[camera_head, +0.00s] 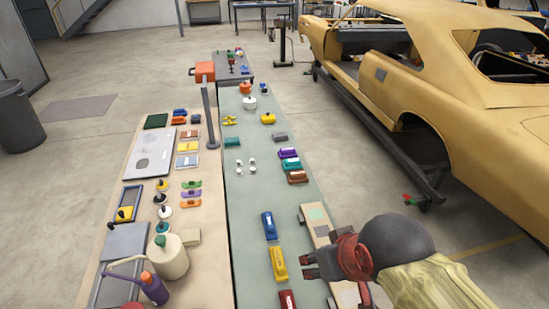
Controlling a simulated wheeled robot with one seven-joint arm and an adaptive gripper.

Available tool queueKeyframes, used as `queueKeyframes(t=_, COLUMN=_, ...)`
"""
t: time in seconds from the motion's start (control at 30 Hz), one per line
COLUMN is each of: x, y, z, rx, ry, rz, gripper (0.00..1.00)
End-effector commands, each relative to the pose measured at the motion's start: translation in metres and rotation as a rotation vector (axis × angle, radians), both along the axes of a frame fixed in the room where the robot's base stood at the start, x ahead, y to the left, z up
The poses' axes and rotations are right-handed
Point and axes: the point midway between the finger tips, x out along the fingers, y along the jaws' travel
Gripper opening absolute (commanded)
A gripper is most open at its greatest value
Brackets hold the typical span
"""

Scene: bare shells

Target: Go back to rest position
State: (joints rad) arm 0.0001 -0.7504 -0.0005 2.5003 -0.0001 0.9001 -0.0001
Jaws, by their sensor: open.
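My gripper (309,266) is at the lower right of the head view, over the right edge of the green-grey table (262,200). Its dark fingers point left, apart and empty. My arm comes in from the lower right corner. A yellow block-like item (278,263) lies on the table just left of the fingertips, apart from them as far as I can tell. A blue item (269,225) lies just beyond it, and a dark red one (287,300) lies nearer to me. A beige board (313,226) at the table's right edge is partly hidden by my gripper.
A beige table (115,235) at left bears a cream jug (168,258), a purple bottle (153,288) and several small items. A yellow car shell (440,70) stands at right.

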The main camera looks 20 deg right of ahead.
Motion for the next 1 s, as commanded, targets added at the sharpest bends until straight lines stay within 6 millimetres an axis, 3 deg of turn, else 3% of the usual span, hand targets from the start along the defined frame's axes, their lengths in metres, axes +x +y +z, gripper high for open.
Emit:
queueKeyframes(t=0.5, x=0.000, y=0.000, z=-0.112, rx=0.000, ry=0.001, rz=0.000, gripper=0.42)
queueKeyframes(t=0.6, x=0.000, y=0.000, z=-0.127, rx=0.000, ry=0.001, rz=0.000, gripper=0.42)
queueKeyframes(t=1.0, x=0.000, y=0.000, z=-0.129, rx=0.000, ry=0.000, rz=0.000, gripper=0.42)
